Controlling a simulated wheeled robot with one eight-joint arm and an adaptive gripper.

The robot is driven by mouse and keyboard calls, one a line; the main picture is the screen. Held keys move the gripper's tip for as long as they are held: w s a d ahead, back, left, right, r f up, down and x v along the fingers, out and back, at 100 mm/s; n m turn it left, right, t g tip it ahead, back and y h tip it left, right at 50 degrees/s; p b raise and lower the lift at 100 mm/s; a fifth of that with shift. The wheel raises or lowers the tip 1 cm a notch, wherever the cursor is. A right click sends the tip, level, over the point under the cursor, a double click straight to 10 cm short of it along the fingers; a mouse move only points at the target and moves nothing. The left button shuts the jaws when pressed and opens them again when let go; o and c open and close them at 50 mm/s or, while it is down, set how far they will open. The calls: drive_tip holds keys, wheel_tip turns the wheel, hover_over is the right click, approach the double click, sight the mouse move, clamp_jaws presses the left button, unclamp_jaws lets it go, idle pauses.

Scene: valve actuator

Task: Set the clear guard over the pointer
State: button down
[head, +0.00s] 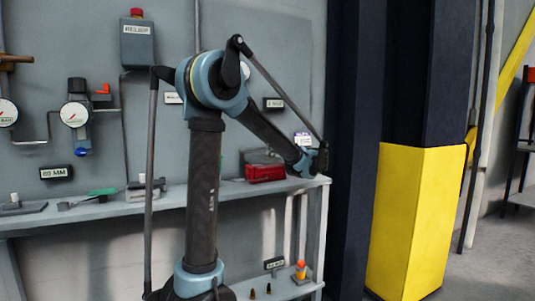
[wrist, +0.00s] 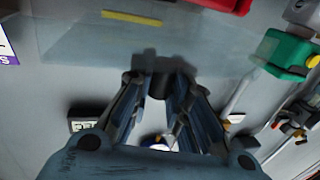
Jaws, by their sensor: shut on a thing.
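The clear guard (wrist: 85,42) shows in the wrist view as a wide see-through sheet with a yellow strip (wrist: 131,18) near its far edge. My gripper (wrist: 157,86) is shut on its near edge, and the sheet reaches out beyond the fingertips. A grey wall or panel surface shows through it. In the head view the end of my arm is at the right end of the bench, and my fingers are not clear there. I cannot pick out the pointer in either view.
A red box (head: 265,173) sits on the bench (head: 90,212) near its right end. Gauges (head: 75,114) and pipes are on the wall at left. A yellow-wrapped column (head: 418,220) stands right of the bench.

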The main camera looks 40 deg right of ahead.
drive_tip(key=shift+s+a+f, duration=0.1)
drive_tip(key=shift+a, duration=0.25)
drive_tip(key=c, duration=1.5)
unclamp_jaws()
drive_tip(key=shift+a, duration=0.2)
drive_tip(key=shift+d, duration=0.1)
drive_tip(key=shift+s, duration=0.1)
drive_tip(key=shift+s+d, duration=0.15)
drive_tip(key=shift+s, duration=0.2)
drive_tip(key=s, duration=0.7)
drive_tip(key=s+d, duration=0.1)
drive_tip(key=s, duration=0.3)
